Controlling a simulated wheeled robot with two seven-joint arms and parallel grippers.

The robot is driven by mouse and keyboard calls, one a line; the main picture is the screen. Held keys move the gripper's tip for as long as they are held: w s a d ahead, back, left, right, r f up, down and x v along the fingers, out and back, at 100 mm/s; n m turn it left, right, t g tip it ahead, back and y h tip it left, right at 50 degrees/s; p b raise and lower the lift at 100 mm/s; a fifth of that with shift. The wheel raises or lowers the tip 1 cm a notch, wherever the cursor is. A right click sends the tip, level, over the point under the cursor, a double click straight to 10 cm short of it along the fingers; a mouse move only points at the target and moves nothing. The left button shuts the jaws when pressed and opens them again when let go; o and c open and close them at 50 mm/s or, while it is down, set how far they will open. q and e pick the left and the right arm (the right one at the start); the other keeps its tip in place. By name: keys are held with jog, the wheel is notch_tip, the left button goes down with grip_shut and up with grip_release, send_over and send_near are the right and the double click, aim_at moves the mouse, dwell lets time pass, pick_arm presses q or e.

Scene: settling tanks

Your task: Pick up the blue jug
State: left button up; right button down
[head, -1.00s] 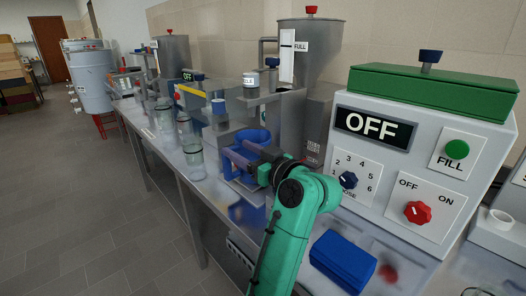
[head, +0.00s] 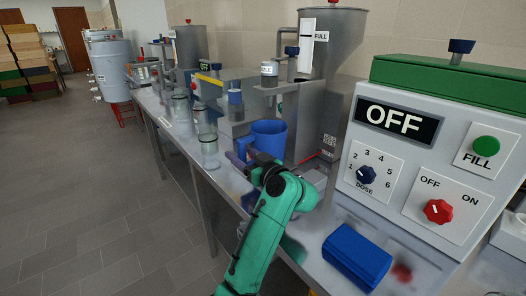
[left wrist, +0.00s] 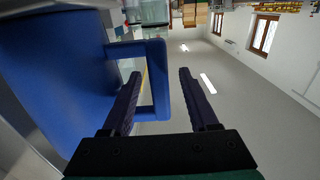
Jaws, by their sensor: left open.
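The blue jug (head: 269,136) stands upright on the metal bench in the head view, below the nozzle of the filling machine. In the left wrist view the jug (left wrist: 48,75) fills the left side, and its squared handle (left wrist: 158,85) sticks out to the right. My left gripper (head: 238,163) is low in front of the jug at its handle side, partly hidden by my green arm. In the left wrist view its jaws (left wrist: 160,85) are open, with the handle's outer bar between the two dark fingers, not clamped. My right gripper is not in view.
A blue box (head: 357,257) lies on the bench at right, before the white control panel (head: 405,180) reading OFF. Glass jars (head: 208,148) line the bench's front edge left of the jug. A steel hopper (head: 340,60) stands behind. The floor at left is clear.

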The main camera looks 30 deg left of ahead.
pick_arm(q)
jog(key=shift+d, duration=0.1)
grip_shut()
dwell(1.2)
